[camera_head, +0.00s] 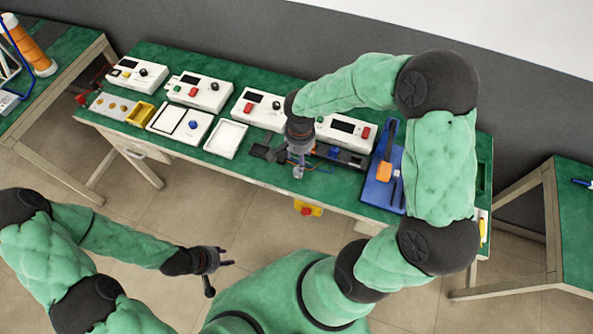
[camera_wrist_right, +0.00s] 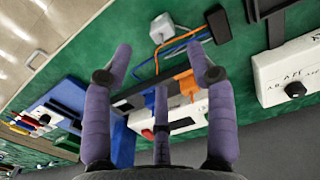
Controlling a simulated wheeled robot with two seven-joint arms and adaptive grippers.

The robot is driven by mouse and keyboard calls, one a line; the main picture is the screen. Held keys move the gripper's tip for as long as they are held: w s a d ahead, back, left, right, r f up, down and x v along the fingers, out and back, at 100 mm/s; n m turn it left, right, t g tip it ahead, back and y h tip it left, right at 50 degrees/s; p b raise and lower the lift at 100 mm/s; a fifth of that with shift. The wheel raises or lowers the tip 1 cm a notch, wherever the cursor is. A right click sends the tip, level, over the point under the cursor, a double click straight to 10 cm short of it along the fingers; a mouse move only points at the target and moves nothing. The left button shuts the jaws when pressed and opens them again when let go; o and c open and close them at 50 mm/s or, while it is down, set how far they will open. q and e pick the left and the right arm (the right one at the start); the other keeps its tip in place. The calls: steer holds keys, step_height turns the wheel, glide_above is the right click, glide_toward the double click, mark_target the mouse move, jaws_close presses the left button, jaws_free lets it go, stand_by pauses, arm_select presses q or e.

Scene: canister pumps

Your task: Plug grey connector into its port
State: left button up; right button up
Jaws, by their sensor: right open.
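My right gripper (camera_head: 299,166) is over the front part of the green table, pointing down. In the right wrist view its purple fingers (camera_wrist_right: 159,52) are spread apart with nothing between their tips. A small grey block (camera_wrist_right: 162,28), perhaps the grey connector, lies on the green top beyond the fingertips, apart from them. Blue and orange cables (camera_wrist_right: 175,38) run close to it. An orange piece and grey pieces (camera_wrist_right: 188,84) are partly hidden behind the fingers. I cannot make out the port. My left gripper (camera_head: 218,262) is in front of the table, empty, with its fingers apart.
White control boxes (camera_head: 199,92) stand along the back of the table (camera_head: 257,171). A white tray (camera_head: 226,139) is left of my right gripper. A blue board (camera_head: 379,190) with an orange part lies to the right. A black strip (camera_head: 345,157) lies close behind the gripper.

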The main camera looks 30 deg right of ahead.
mark_target(298, 170)
steer(key=f+b, duration=0.1)
steer(key=f, duration=0.3)
steer(key=f+b, duration=0.1)
steer(key=f, duration=0.2)
steer(key=shift+w+a+f, duration=0.15)
steer(key=shift+a+f, duration=0.05)
steer(key=shift+f, duration=0.15)
steer(key=c, duration=1)
